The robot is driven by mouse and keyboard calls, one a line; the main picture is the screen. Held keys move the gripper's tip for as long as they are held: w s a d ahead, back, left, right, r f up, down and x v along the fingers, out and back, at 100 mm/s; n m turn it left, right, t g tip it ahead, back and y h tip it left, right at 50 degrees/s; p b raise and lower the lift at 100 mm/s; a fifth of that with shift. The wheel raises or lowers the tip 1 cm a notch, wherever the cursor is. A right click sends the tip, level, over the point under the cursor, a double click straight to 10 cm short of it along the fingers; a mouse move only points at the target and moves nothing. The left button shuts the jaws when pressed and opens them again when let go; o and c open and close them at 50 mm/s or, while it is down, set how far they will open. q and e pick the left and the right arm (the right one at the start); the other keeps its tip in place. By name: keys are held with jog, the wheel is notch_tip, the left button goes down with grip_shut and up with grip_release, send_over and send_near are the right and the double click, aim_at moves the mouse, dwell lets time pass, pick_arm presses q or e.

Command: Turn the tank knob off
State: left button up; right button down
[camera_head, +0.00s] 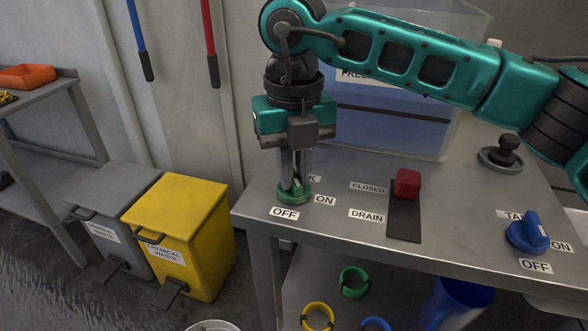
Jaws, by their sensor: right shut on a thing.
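A green knob (292,197) stands on the left front corner of the grey metal table. An OFF label (284,213) is in front of it and an ON label (325,199) to its right. A label behind it is mostly covered; only a final K shows. My right gripper (295,180) points straight down and is shut on the green knob. Its fingers hide much of the knob, so I cannot tell which way it points. My left gripper is not in view.
A blue knob (527,233) with ON and OFF labels is at the table's right. A red-handled DRAIN lever (407,185) is between the knobs. A clear tank (390,120) stands behind. A yellow bin (178,234) and a grey bin (112,215) stand left of the table.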

jog(key=m, duration=0.4)
jog(key=shift+b, duration=0.35)
jog(key=shift+m, duration=1.3)
jog(key=shift+r, duration=0.1)
jog(key=c, duration=1.1)
grip_release()
notch_tip(320, 180, up, 13)
jog(key=shift+f+p, duration=0.1)
jog(key=shift+p, duration=1.05)
